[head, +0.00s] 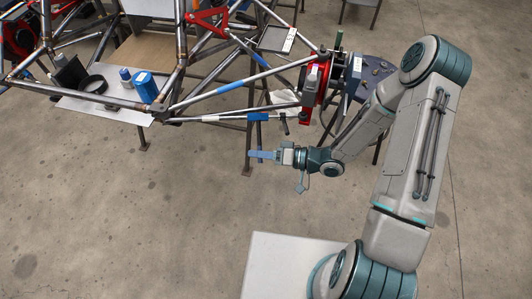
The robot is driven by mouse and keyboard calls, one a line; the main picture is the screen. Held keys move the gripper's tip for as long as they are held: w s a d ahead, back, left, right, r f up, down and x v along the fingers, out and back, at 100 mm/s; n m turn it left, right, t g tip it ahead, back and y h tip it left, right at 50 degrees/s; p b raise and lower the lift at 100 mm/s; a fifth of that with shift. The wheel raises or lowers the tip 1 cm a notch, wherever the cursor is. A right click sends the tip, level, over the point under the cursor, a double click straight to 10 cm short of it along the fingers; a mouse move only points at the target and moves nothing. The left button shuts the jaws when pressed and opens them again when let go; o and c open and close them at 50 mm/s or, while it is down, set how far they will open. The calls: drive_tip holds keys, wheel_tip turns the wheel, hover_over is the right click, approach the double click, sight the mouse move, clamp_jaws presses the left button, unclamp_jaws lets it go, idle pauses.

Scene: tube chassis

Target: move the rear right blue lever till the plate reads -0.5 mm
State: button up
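I cannot tell which of these, if any, is the rear right blue lever. A red upright with a hub (309,95) stands at the right end of these tubes. A small white plate (357,66) sits by the blue-grey block there; no reading is legible. My gripper (262,155) points left, below the tubes and apart from them. Its blue fingers are seen side-on, so their opening is unclear.
A blue-grey stand (370,78) with small parts on top is close behind my arm. The concrete floor (150,220) at front left is clear.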

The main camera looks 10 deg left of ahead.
drive_tip(key=d+r+p, duration=0.1)
drive_tip(key=d, duration=1.2)
drive_tip(key=shift+s+d+r, duration=0.3)
drive_tip(key=shift+s+r, duration=0.1)
